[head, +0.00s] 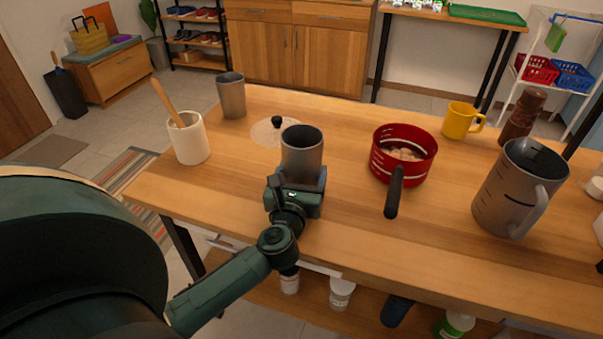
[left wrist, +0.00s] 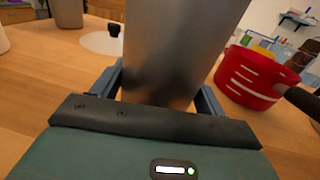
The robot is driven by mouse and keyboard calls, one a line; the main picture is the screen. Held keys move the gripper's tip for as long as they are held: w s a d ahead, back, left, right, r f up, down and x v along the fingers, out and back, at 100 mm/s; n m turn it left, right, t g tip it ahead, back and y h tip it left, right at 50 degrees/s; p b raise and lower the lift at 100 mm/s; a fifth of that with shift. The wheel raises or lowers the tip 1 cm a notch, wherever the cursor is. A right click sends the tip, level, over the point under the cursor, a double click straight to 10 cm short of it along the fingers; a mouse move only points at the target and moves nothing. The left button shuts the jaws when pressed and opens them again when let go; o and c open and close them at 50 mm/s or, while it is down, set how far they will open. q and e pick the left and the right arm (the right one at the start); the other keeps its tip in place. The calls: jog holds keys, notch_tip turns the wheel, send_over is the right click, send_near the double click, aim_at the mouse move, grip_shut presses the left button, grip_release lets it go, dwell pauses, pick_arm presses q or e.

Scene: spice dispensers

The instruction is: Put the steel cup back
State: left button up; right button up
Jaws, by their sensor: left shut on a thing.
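A grey steel cup (head: 301,152) is upright in my left gripper (head: 300,180) over the front middle of the wooden table. In the left wrist view the cup (left wrist: 165,50) fills the space between the two fingers of my left gripper (left wrist: 163,90), which is shut on it. I cannot tell whether its base touches the table. A second grey steel cup (head: 231,96) stands upright at the back left of the table. A pale round lid (head: 266,134) with a black knob lies behind the held cup. My right gripper is not in view.
A white crock (head: 190,140) with a wooden spoon stands left of the held cup. A red pot (head: 412,168) with a black handle is to the right. A grey jug (head: 519,190), a yellow mug (head: 460,120) and a brown grinder (head: 522,115) stand farther right. Bare table (head: 340,215) lies between held cup and pot.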

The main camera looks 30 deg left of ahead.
pick_arm(q)
jog(key=shift+f, duration=0.1)
jog(key=o, duration=1.1)
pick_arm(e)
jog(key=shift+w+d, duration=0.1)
pick_arm(q)
jog(key=shift+s+d, duration=0.1)
jog(key=shift+s, duration=0.1)
jog(key=b+v, duration=0.1)
jog(key=v, duration=0.9)
jog(key=shift+s+d, duration=0.1)
jog(key=shift+s, duration=0.2)
jog(key=shift+s+d, duration=0.2)
jog(key=shift+s, duration=0.3)
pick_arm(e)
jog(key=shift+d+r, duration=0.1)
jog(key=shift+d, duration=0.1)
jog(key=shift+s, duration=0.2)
